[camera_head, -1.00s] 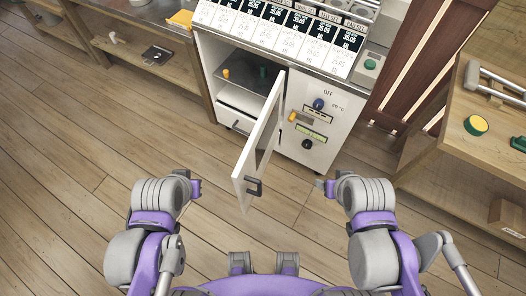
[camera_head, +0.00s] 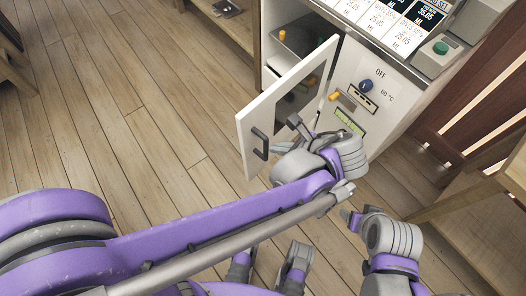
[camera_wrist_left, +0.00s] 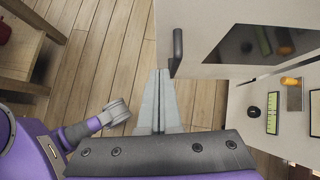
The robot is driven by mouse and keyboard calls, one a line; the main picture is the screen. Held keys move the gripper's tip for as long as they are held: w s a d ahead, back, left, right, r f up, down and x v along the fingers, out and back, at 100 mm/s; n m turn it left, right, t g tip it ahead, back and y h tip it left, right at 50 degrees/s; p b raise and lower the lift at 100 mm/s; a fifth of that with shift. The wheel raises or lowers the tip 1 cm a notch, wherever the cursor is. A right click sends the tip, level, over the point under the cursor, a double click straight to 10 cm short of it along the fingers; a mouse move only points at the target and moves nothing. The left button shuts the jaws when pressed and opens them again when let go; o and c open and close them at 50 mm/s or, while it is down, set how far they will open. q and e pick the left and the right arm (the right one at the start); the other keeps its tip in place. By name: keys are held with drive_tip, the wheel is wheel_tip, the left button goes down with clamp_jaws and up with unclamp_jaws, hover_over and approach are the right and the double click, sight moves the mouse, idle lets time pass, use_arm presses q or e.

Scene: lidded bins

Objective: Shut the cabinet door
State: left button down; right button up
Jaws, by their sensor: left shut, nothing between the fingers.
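The white cabinet door (camera_head: 287,98), with a dark window and a dark handle (camera_head: 261,143), stands open, swung out from the cabinet (camera_head: 372,62). Part of the interior shows behind it. My left gripper (camera_head: 296,123) is by the door, on the side nearer the control panel in the head view. In the left wrist view its fingers (camera_wrist_left: 157,75) are shut and empty, close to the handle (camera_wrist_left: 177,50) and the door panel (camera_wrist_left: 205,28). I cannot tell whether they touch. My right gripper (camera_head: 350,216) is low, apart from the door; its jaws are unclear.
A wooden table (camera_head: 500,190) stands at the right. A wooden shelf unit (camera_head: 232,30) stands left of the cabinet. The floor left of the door is clear.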

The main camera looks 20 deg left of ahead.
use_arm(q)
drive_tip(key=d+m, duration=0.1)
drive_tip(key=d, duration=0.1)
drive_tip(key=b, duration=0.3)
approach(248, 137)
drive_tip(key=shift+y, duration=0.3)
drive_tip(key=f, duration=0.1)
drive_tip(key=a+f, duration=0.1)
drive_tip(key=f, duration=0.1)
drive_tip(key=w+a+f, duration=0.1)
drive_tip(key=shift+a+f, duration=0.1)
drive_tip(key=shift+f, duration=0.1)
drive_tip(key=shift+w+a, duration=0.35)
drive_tip(key=shift+a, duration=0.2)
use_arm(e)
drive_tip(key=shift+w+d+f, duration=0.15)
drive_tip(key=shift+f, duration=2.3)
